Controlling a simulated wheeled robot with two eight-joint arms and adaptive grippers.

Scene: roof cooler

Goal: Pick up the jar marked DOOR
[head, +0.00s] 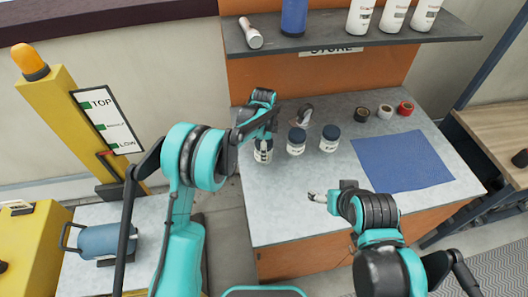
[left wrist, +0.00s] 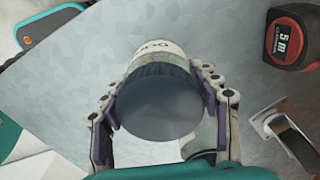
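The jar marked DOOR (left wrist: 160,100) has a dark lid and a white label reading about "DOO" in the left wrist view. In the head view it shows as a pale jar (head: 263,155) at the left of the grey counter. My left gripper (head: 263,142) is around it from above. In the left wrist view the two fingers (left wrist: 160,112) press against opposite sides near the lid. I cannot tell whether the jar's base touches the counter. My right gripper (head: 322,200) hovers over the front of the counter with nothing seen in it; its opening is unclear.
Two similar dark-lidded jars (head: 296,141) (head: 329,139) stand just right. A blue mat (head: 403,162) covers the right of the counter (head: 275,215). Several tape rolls (head: 385,112) lie behind. A shelf (head: 340,42) with bottles overhangs the back. A red tape measure (left wrist: 288,38) lies near my left gripper.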

